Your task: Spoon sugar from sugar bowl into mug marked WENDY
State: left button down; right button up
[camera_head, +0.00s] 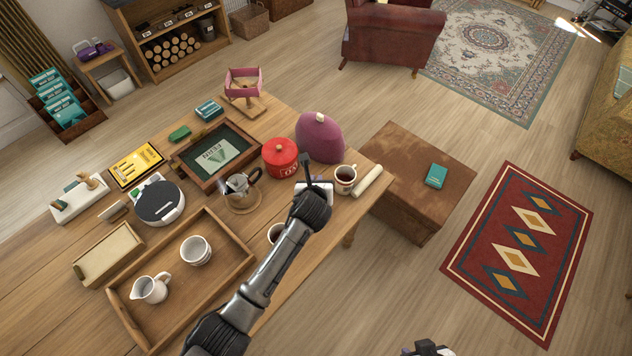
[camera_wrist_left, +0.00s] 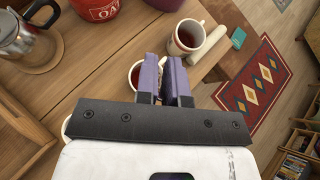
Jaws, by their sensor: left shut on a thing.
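Another cup of dark drink (camera_wrist_left: 135,74) is partly behind the fingers. A cup rim (camera_head: 274,232) shows beside my left arm. I cannot read WENDY on any mug. A white ribbed bowl (camera_head: 196,250) sits in the wooden tray; its contents are unclear.
The wooden tray (camera_head: 236,238) also holds a white jug (camera_head: 151,289). A moka pot (camera_head: 239,186), red canister (camera_head: 280,156) and purple cosy (camera_head: 320,138) stand behind the gripper. A cream roll (camera_head: 367,181) lies at the table edge. Part of my right gripper (camera_head: 427,348) shows at the bottom.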

pick_arm(q)
jog(key=shift+f+b, duration=1.7)
jog(key=shift+f, duration=0.1)
jog(key=shift+f+b, duration=1.05)
jog(key=shift+f, duration=1.95)
notch_tip(320, 180, up, 10)
jog(key=p, duration=1.1)
jog(key=shift+f, duration=0.2)
